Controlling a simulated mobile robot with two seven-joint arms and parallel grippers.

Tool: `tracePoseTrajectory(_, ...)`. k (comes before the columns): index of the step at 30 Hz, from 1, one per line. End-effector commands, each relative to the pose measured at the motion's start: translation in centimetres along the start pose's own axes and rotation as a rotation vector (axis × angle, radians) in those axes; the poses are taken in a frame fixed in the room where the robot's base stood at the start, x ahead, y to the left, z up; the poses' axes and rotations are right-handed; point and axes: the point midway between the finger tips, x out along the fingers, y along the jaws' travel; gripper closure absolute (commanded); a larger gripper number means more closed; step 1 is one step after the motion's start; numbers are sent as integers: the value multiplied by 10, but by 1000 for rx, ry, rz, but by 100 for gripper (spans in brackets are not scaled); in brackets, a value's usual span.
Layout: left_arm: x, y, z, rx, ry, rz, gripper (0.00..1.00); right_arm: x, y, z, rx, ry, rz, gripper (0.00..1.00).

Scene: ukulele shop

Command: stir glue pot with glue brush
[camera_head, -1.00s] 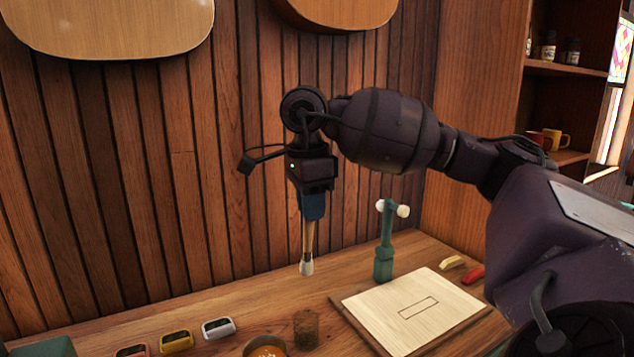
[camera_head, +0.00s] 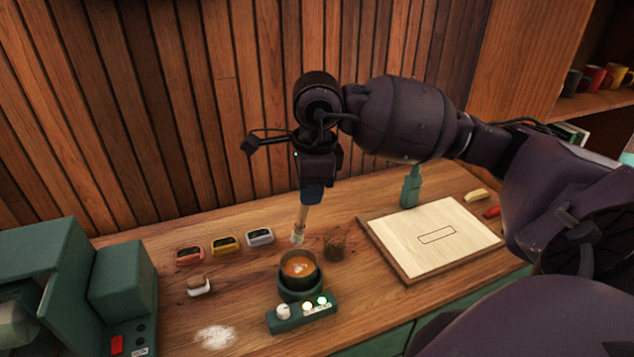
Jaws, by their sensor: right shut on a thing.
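The glue pot (camera_head: 298,285) is a dark round pot with orange-brown glue inside, on the workbench behind a green control box. My right gripper (camera_head: 312,200) points down above and behind the pot. It is shut on the glue brush (camera_head: 302,222), which has a wooden handle and a pale tip. The brush hangs nearly upright, and its tip shows just above the pot's far rim. It appears to be clear of the glue. My left gripper is not in view.
The green control box (camera_head: 302,313) has a knob and lit buttons. A brown cylinder (camera_head: 336,246) stands right of the pot. A board (camera_head: 436,236), a green stand (camera_head: 410,187) and small tuners (camera_head: 226,245) lie around. A green machine (camera_head: 115,280) is at left.

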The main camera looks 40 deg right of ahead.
Motion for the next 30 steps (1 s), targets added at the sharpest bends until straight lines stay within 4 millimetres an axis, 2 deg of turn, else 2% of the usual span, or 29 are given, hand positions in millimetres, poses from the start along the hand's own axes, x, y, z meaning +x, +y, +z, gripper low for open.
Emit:
tracePoseTrajectory(11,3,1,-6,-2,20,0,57,15,2,-6,-1,1,0,100)
tracePoseTrajectory(30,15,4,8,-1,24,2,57,55,7,-16,-2,0,-1,100)
